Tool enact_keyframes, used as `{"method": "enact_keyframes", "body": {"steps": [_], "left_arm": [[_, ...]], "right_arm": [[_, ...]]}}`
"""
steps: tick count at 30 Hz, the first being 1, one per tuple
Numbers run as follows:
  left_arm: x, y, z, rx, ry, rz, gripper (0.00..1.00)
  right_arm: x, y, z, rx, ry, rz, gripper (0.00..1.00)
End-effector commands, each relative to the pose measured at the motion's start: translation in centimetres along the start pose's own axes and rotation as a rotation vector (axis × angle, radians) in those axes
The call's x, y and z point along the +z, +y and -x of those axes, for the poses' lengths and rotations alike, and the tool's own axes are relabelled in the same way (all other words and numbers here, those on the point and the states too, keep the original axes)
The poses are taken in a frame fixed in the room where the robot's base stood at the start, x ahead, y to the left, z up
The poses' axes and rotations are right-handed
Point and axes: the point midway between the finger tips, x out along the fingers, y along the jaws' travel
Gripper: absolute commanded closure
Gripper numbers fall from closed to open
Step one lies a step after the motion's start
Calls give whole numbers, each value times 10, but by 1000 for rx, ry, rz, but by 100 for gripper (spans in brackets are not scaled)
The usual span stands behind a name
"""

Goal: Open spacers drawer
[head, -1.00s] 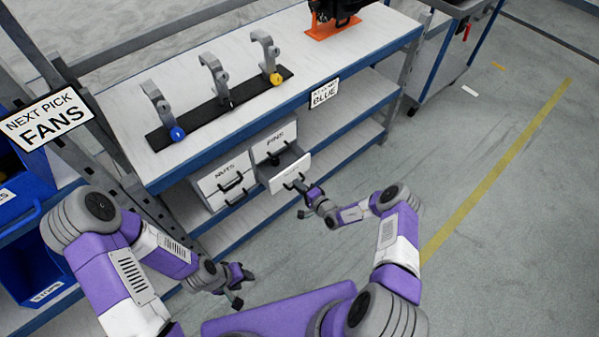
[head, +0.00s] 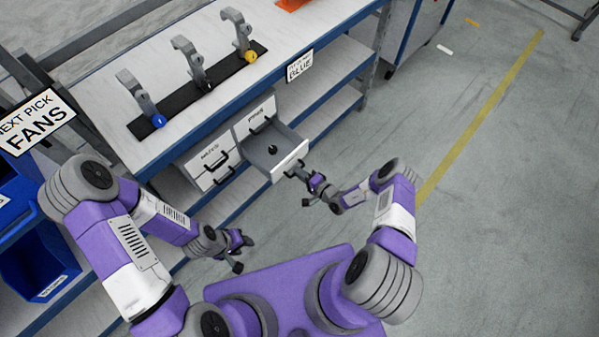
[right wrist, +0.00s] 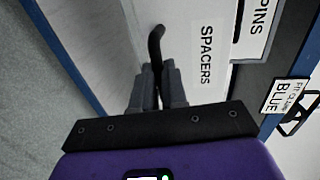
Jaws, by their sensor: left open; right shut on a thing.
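The spacers drawer (head: 289,160) is pulled partway out of the white drawer block under the bench, below the pins drawer (head: 252,120). A small dark object (head: 272,149) lies inside it. In the right wrist view its front (right wrist: 207,60) reads SPACERS. My right gripper (head: 300,171) is at that front, shut on the dark drawer handle (right wrist: 156,45); in the right wrist view its fingers (right wrist: 158,85) close around it. My left gripper (head: 246,252) is open and empty, low to the left of the drawers.
The nuts drawer (head: 213,157) is shut at the left. The workbench (head: 100,78) carries clamps on a black strip (head: 205,90). A BLUE sign (head: 300,66) hangs on the bench edge. Blue bins (head: 35,265) stand at the left.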

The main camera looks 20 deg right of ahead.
Motion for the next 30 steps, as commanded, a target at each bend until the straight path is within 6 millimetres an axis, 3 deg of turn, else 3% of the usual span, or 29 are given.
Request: {"method": "enact_keyframes", "body": {"steps": [1,6,16,30], "left_arm": [[0,0,0,0,0,0,57],[0,0,0,0,0,0,57],[0,1,2,0,0,0,57],[1,8,20,0,0,0,57]], "right_arm": [[-1,0,0,-1,1,0,85],[-1,0,0,0,1,0,63],[-1,0,6,2,1,0,63],[-1,-1,72,1,1,0,63]]}}
